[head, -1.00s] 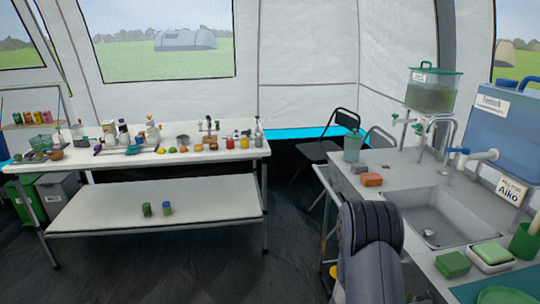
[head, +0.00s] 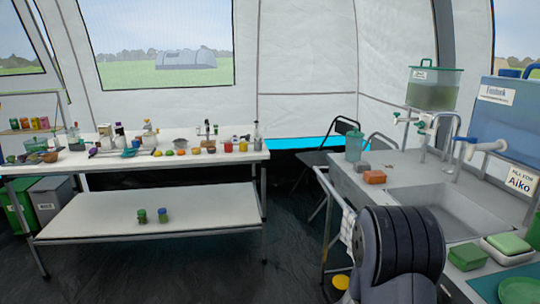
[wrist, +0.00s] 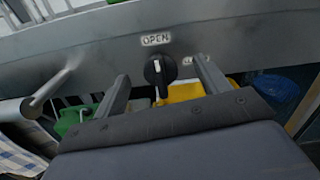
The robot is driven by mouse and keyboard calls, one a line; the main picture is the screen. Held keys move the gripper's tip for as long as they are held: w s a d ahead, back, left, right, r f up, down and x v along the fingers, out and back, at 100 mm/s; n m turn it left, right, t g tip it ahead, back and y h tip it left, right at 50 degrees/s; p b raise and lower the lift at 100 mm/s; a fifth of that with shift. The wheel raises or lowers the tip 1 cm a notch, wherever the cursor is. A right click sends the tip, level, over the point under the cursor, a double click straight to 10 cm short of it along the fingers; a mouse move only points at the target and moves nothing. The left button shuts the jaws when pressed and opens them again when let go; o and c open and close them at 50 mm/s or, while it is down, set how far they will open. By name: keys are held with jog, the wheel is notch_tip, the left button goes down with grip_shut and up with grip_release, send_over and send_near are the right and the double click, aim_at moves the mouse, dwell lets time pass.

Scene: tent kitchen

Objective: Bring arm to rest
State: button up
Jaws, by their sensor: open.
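My arm (head: 397,255) rises in front of the sink unit in the head view, and my gripper is hidden there. In the wrist view my gripper (wrist: 160,86) is open, with its two fingers apart and nothing between them. Just beyond the fingers is a grey metal panel with a black knob (wrist: 158,71) marked with an "OPEN" label (wrist: 156,40). A second label beside the knob is partly covered by the right finger. I cannot tell whether the fingers touch the panel.
The sink counter (head: 407,180) is on the right, with a sink (head: 450,210), a water dispenser (head: 433,95) and a blue tank (head: 505,120). A cloth (head: 348,225) hangs on its side rail. A long white table (head: 220,157) stands left, with dark open floor (head: 295,245) between.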

jog(key=shift+m+b, duration=0.55)
jog(key=shift+m, duration=0.15)
jog(key=shift+a, duration=0.1)
